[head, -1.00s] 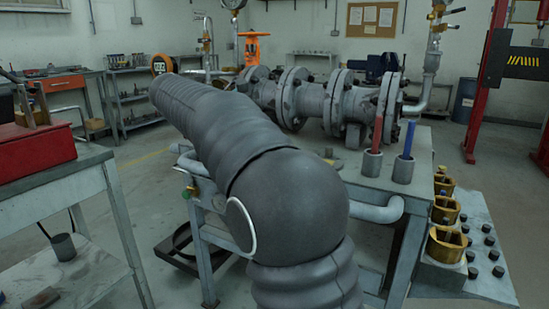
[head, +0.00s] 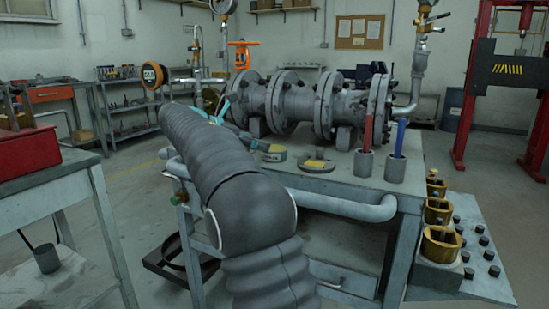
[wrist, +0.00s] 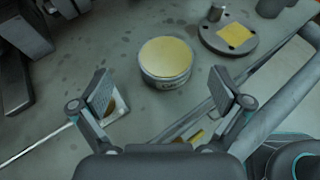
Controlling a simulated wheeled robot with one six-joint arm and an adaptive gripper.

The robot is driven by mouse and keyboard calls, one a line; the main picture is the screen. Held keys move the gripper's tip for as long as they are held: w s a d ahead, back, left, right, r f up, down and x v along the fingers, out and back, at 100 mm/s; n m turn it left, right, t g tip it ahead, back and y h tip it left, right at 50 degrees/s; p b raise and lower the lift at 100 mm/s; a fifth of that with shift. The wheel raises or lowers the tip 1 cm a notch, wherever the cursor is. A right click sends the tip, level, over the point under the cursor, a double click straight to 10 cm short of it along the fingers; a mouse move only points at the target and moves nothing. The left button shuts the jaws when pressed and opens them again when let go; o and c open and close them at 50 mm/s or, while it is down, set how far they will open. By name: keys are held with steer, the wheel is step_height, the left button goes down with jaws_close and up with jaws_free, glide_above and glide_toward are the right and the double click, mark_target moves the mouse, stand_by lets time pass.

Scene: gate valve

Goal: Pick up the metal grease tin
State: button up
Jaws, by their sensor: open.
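The metal grease tin (wrist: 166,62) is a short, round grey can with a pale yellow top and dark lettering on its side. It stands upright on the grey bench in the wrist view, and shows in the head view (head: 274,155) in front of the valve. My gripper (wrist: 162,88) is open and empty, its two pads spread wide. The tin lies just beyond the pads, roughly centred between them, with no contact visible. In the head view my own arm partly hides the gripper.
A flanged disc (head: 317,163) with a yellow patch lies right of the tin. The big grey valve assembly (head: 318,103) stands behind. Two cups with a red and a blue tool stand at right. A rail (head: 335,206) runs along the bench's front edge.

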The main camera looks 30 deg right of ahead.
mark_target(272, 149)
steer(key=x, duration=0.1)
steer(key=b+x, duration=0.1)
steer(key=x, duration=0.1)
steer(key=b+x, duration=0.1)
steer(key=x, duration=0.1)
steer(key=shift+s+a+f, duration=0.2)
steer(key=shift+s+f, duration=0.15)
steer(key=shift+f, duration=0.05)
steer(key=shift+d, duration=0.35)
steer(key=c, duration=1.4)
